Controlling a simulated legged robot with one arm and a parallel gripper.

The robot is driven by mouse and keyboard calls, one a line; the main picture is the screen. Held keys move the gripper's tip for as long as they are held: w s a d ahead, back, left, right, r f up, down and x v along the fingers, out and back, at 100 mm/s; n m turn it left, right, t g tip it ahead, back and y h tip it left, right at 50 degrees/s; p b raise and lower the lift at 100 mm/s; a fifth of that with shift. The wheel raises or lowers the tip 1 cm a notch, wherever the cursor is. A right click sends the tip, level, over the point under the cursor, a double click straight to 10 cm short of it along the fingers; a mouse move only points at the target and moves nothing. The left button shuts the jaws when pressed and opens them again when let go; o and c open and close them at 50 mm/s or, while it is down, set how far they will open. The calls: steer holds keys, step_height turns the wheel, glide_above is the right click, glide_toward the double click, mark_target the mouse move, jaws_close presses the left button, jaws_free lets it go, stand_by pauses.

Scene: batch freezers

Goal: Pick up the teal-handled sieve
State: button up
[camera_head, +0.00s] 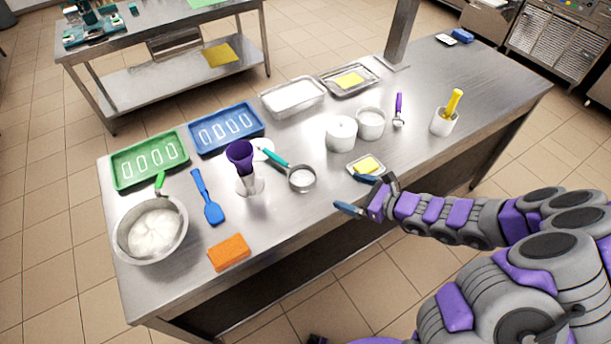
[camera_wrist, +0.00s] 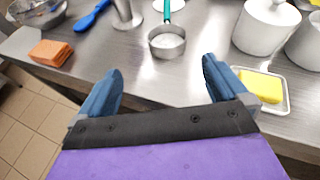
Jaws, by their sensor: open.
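The teal-handled sieve (camera_head: 301,180) lies on the steel table, a round metal cup with its teal handle (camera_head: 272,158) pointing to the back left. It also shows in the wrist view (camera_wrist: 167,42), ahead of my gripper, with the handle pointing away. My gripper (camera_head: 360,193) is open and empty, with blue fingertips near the table's front edge, to the right of the sieve and apart from it. In the wrist view my two blue fingers (camera_wrist: 160,85) are spread wide, and the sieve lies beyond the gap between them.
A purple cup on a metal stand (camera_head: 240,158) is left of the sieve. A small tray with a yellow block (camera_head: 367,166) lies close to my gripper. White pots (camera_head: 341,134) stand behind it. An orange sponge (camera_head: 229,252) and a blue spatula (camera_head: 208,200) lie left. Bare table fronts the sieve.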

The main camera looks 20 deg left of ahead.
step_height(320, 180, down, 3)
steer(key=m, duration=0.2)
glide_toward(314, 182)
steer(key=shift+s+a+r+h+b, duration=0.3)
steer(key=shift+s+a+h+b, duration=0.15)
steer(key=shift+s+a, duration=0.15)
steer(key=shift+w+a+f, duration=0.1)
steer(key=shift+w+f, duration=0.2)
steer(key=shift+w, duration=0.1)
steer(key=x, duration=0.2)
steer(key=b+x, duration=0.1)
steer(key=x, duration=0.4)
steer(key=shift+a+r, duration=0.15)
steer(key=shift+a, duration=0.4)
steer(key=shift+w+a+f+b, duration=0.2)
steer(key=shift+w+f+b, duration=0.05)
steer(key=shift+w+b, duration=0.25)
steer(key=shift+x, duration=0.75)
steer(key=shift+w+a+f+b, duration=0.1)
steer(key=shift+a+b, duration=0.05)
steer(key=shift+a, duration=0.25)
steer(key=shift+w+a+b, duration=0.15)
steer(key=shift+a, duration=0.65)
steer(key=shift+d, duration=0.5)
steer(key=c, duration=0.6)
steer(key=shift+c, duration=1.2)
steer(key=shift+a, duration=0.1)
